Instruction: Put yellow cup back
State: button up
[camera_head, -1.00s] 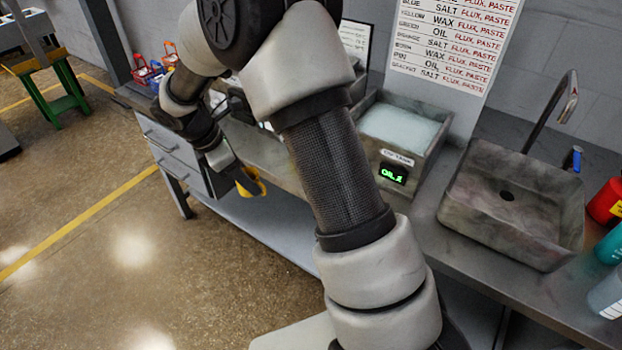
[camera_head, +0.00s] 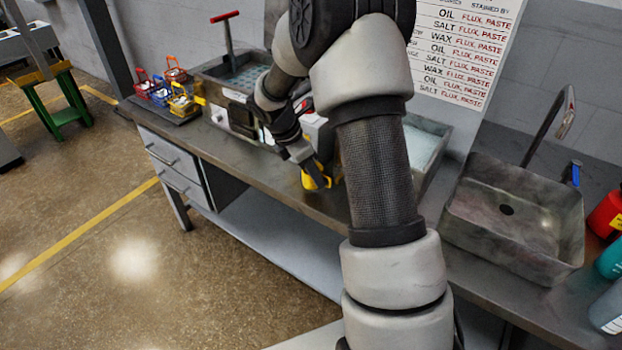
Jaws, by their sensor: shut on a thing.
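The yellow cup (camera_head: 314,179) shows in the head view near the middle, over the front part of the metal workbench. My gripper (camera_head: 307,166) is shut on it from above and to its left. The fingertips and the far side of the cup are partly hidden. I cannot tell whether the cup touches the bench top or hangs a little above it.
At the bench's left end stand small red, blue and yellow baskets (camera_head: 182,101) on a dark base. Behind my arm is a tank with a red-handled tool (camera_head: 228,42). A bath (camera_head: 424,142) and a sink (camera_head: 512,218) lie to the right. The bench front (camera_head: 225,158) is clear.

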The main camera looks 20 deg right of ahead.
aim_at(311, 180)
jog(key=shift+a+f, duration=0.15)
jog(key=shift+f, duration=1.2)
jog(key=shift+f, duration=0.2)
jog(key=o, duration=1.2)
jog(key=shift+c, duration=0.2)
jog(key=shift+r, duration=0.1)
